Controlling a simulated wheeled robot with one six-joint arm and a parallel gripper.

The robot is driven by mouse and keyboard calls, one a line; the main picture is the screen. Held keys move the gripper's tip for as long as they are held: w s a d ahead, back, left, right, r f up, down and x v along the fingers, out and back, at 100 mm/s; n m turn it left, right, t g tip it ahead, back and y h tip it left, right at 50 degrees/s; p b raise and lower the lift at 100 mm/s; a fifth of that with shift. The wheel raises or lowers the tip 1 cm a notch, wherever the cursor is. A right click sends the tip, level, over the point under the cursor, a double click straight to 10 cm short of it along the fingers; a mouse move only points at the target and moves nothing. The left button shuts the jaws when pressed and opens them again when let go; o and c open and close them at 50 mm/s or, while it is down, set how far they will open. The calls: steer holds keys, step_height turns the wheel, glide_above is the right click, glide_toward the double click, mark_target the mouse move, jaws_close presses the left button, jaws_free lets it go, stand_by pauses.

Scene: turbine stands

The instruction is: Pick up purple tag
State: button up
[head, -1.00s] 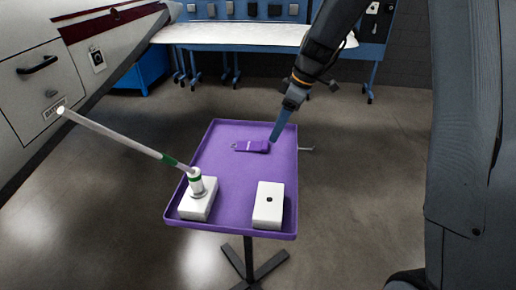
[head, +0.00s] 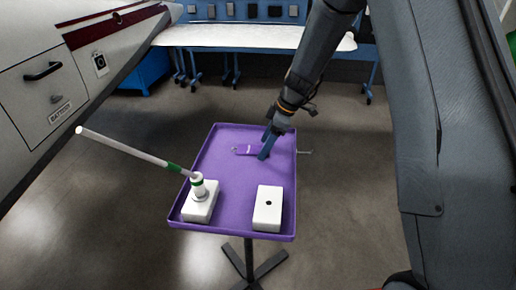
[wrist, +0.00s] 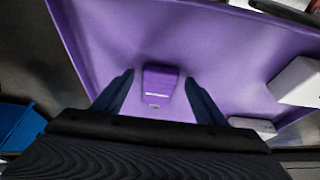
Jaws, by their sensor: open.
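The purple tag (head: 244,150) lies on the purple tray (head: 232,195), near the tray's far end. In the head view my gripper (head: 264,153) is at the tag's right end and hides part of it. In the wrist view the tag (wrist: 160,83) shows between my two open fingers (wrist: 158,87), with a pale stripe and a small ring mark near its close end. The fingers stand apart from the tag on both sides, and nothing is held.
A white block with a green-banded post and long white rod (head: 130,150) stands at the tray's near left. A white block with a dark hole (head: 268,208) is at the near right. The tray's middle is clear. A white-topped bench (head: 250,36) is behind.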

steer(key=shift+f, duration=0.1)
steer(key=shift+c, duration=0.5)
steer(key=c, duration=1.5)
step_height(320, 180, up, 10)
steer(key=b, duration=0.3)
